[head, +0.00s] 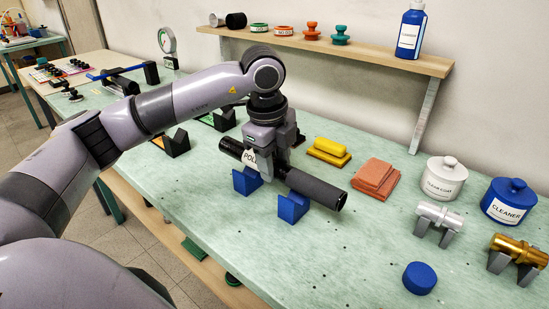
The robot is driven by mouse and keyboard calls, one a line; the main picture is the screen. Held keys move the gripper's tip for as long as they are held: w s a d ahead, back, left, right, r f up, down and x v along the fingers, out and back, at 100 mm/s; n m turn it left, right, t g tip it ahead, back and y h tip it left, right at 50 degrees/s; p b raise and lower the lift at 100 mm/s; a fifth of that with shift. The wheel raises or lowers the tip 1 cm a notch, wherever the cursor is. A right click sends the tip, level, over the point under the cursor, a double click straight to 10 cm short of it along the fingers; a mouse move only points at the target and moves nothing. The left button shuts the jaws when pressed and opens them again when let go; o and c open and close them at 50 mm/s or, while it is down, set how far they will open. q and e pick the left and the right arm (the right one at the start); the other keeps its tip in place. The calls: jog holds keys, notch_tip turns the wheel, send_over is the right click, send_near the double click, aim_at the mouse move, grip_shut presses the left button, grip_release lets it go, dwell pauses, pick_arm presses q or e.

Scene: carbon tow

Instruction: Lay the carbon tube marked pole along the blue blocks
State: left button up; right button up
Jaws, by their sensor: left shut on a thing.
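The black carbon tube (310,188) bears a white tag reading "POL", its last part hidden by my gripper. It lies across the two blue blocks (293,207), one under its middle right and one under its middle left, and looks level along them. I cannot tell whether it fully rests in both blocks. My left gripper (269,163) comes down from above and is shut on the tube near its middle, just right of the tag. My right gripper is not in view.
Black blocks (177,143) stand behind at left. A yellow block (329,151), orange pads (375,178), a clear coat jar (444,178), a cleaner jar (508,201), silver and gold cylinders on stands, and a blue puck (419,278) lie right. The front bench centre is clear.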

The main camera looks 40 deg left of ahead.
pick_arm(q)
jog(key=shift+f+b, duration=0.35)
jog(key=shift+f, duration=0.5)
jog(key=shift+f+b, duration=0.45)
jog(key=shift+f, duration=0.1)
jog(key=o, duration=1.7)
jog(key=shift+o, duration=0.2)
jog(key=shift+r, duration=0.1)
